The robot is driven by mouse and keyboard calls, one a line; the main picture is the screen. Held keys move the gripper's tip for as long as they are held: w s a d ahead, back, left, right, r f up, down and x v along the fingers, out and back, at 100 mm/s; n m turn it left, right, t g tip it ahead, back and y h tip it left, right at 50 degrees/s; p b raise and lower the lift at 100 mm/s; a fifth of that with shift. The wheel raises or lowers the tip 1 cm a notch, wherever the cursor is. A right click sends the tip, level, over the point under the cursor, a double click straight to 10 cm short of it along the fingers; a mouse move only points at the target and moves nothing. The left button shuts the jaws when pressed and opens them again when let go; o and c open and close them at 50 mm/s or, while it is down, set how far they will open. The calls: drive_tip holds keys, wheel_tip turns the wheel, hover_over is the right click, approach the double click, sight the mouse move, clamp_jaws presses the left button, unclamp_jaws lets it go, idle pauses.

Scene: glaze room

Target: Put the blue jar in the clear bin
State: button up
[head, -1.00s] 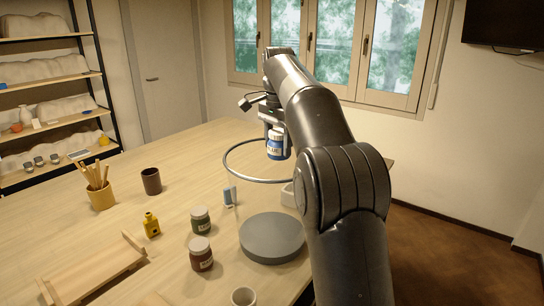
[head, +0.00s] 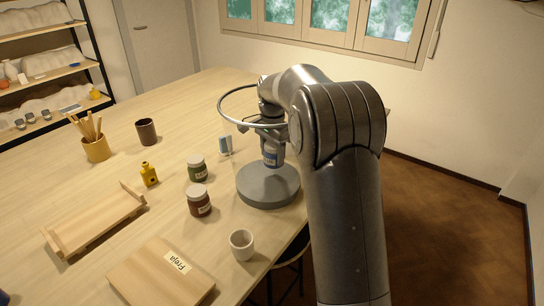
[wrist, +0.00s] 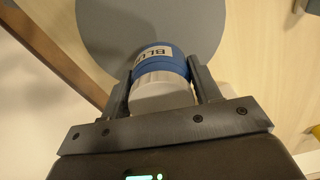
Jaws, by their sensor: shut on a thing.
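The blue jar (head: 271,158), with a pale lid and a white label, is held in my gripper (head: 272,143). In the wrist view the jar (wrist: 158,60) sits between the two fingers (wrist: 164,88), its lid toward the palm. The jar is over the round grey disc (head: 268,190), which also shows beyond it in the wrist view (wrist: 200,25). I cannot tell whether the jar touches the disc. I cannot make out the clear bin in the current views; my arm hides part of the table.
A metal ring (head: 222,102) is near my wrist. A green jar (head: 197,170), red jar (head: 199,203), yellow bottle (head: 149,175) and blue-and-white block (head: 226,146) stand left of the disc. A white cup (head: 242,245) is in front. A wooden tray (head: 95,225) lies left.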

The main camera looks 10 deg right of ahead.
drive_tip(key=shift+f, duration=1.95)
drive_tip(key=shift+f, duration=0.1)
drive_tip(key=o, duration=1.1)
drive_tip(key=shift+o, duration=0.2)
wheel_tip(320, 180, up, 12)
drive_tip(key=shift+r, duration=0.1)
